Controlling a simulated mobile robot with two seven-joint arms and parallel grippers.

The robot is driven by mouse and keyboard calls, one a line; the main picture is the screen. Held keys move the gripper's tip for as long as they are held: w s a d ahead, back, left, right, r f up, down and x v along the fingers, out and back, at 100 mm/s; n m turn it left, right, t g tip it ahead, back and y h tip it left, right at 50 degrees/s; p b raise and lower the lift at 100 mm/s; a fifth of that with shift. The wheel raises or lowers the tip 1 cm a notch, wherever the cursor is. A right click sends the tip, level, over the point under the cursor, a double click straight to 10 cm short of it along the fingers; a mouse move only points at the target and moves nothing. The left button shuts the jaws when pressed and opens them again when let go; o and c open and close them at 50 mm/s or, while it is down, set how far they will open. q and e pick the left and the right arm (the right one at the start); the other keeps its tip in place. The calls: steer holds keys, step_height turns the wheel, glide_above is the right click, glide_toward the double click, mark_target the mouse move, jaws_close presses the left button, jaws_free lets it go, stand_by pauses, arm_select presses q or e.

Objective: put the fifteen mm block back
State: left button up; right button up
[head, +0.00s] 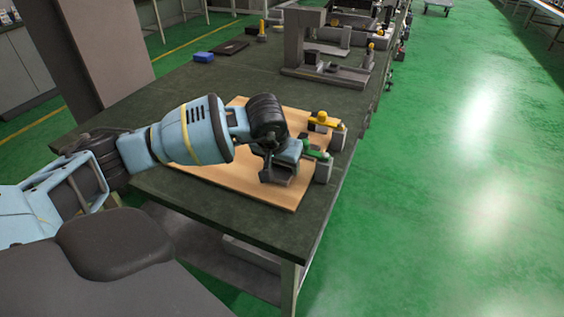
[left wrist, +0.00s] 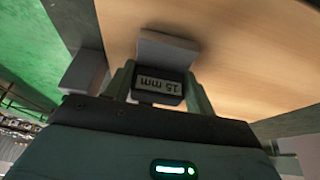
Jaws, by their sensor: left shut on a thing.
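My left gripper (head: 281,170) is over the right part of the wooden board (head: 265,194) on the dark table. It also shows in the left wrist view (left wrist: 160,83), with its two fingers shut on the fifteen mm block (left wrist: 158,86). The block has a dark end with a "15 mm" label and a grey part beyond it, over the board. Whether it touches the board I cannot tell. In the head view the gripper mostly hides the block. My right gripper is not in view.
A green-topped clamp (head: 315,150) stands close to the gripper's right, and a yellow-topped clamp (head: 322,119) stands behind it at the board's edge. A grey machine stand (head: 304,45) and a blue box (head: 204,57) are farther back. The table's middle is clear.

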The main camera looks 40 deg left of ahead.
arm_select(q)
steer(key=o, duration=0.7)
steer(key=shift+w+f, duration=0.15)
steer(key=shift+f, duration=0.1)
steer(key=o, duration=0.4)
steer(key=shift+r, duration=0.1)
steer(key=shift+r, duration=0.6)
steer(key=v, duration=1.1)
steer(key=shift+s+d+p, duration=0.1)
steer(key=shift+s+p, duration=0.15)
steer(key=shift+p, duration=0.15)
